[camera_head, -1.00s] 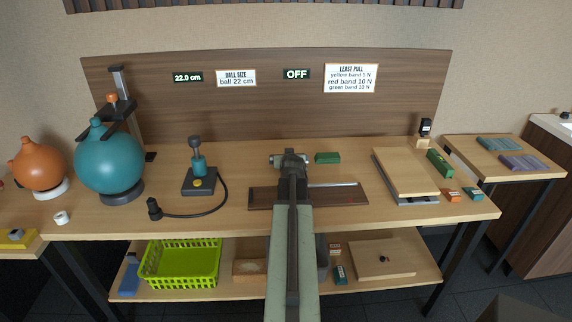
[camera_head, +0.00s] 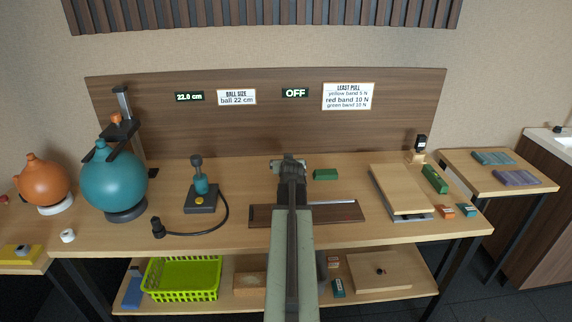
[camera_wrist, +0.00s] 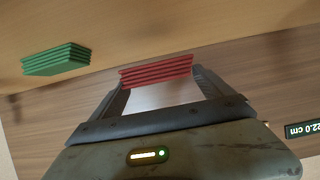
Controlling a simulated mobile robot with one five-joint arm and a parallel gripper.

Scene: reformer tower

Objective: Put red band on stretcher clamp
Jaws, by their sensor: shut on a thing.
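In the wrist view the red band (camera_wrist: 156,72), a folded stack of flat layers, sits between the fingertips of my gripper (camera_wrist: 158,79), which is shut on it. In the head view my gripper's end is above the middle of the bench, and my arm hides the band. The stretcher (camera_head: 262,215) is a dark brown board with a silver rod (camera_head: 332,203) along its right part. My arm covers the board's middle, and I cannot make out the clamp. The green band (camera_head: 325,174) lies behind the board; it also shows in the wrist view (camera_wrist: 55,60).
A teal ball (camera_head: 114,183) on a dark ring and a pump (camera_head: 201,190) with a black hose stand left. A wooden plate (camera_head: 397,190) and a green level (camera_head: 434,178) lie right. A green basket (camera_head: 182,278) is on the lower shelf. Signs hang on the back panel.

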